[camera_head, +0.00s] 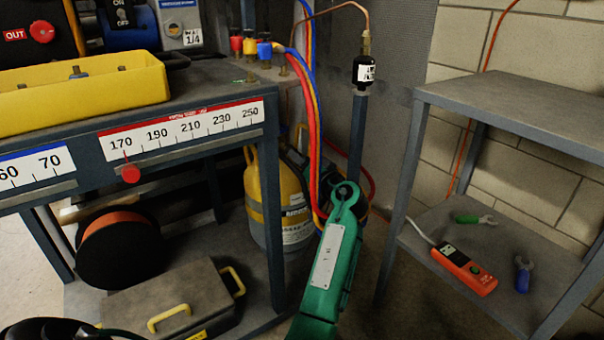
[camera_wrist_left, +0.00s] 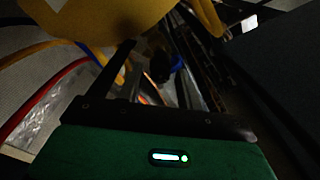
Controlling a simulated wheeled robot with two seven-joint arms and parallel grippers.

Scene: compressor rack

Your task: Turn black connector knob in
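A green arm part (camera_head: 325,270), which I take for mine, reaches up to the cylinder's right. My left gripper (camera_wrist_left: 152,62) has two dark fingers apart below the yellow surface. A dark rounded piece (camera_wrist_left: 160,66) shows between them; I cannot tell whether it is the black connector knob or whether the fingers touch it. In the head view the fingertips and knob cannot be made out. My right gripper is out of view.
Red, yellow and blue hoses (camera_head: 307,130) hang from the bench corner beside the cylinder. The metal bench (camera_head: 215,90) is at left, with a grey toolbox (camera_head: 160,295) below. A shelf (camera_head: 530,100) stands at right, with an orange meter (camera_head: 464,270) on its lower board.

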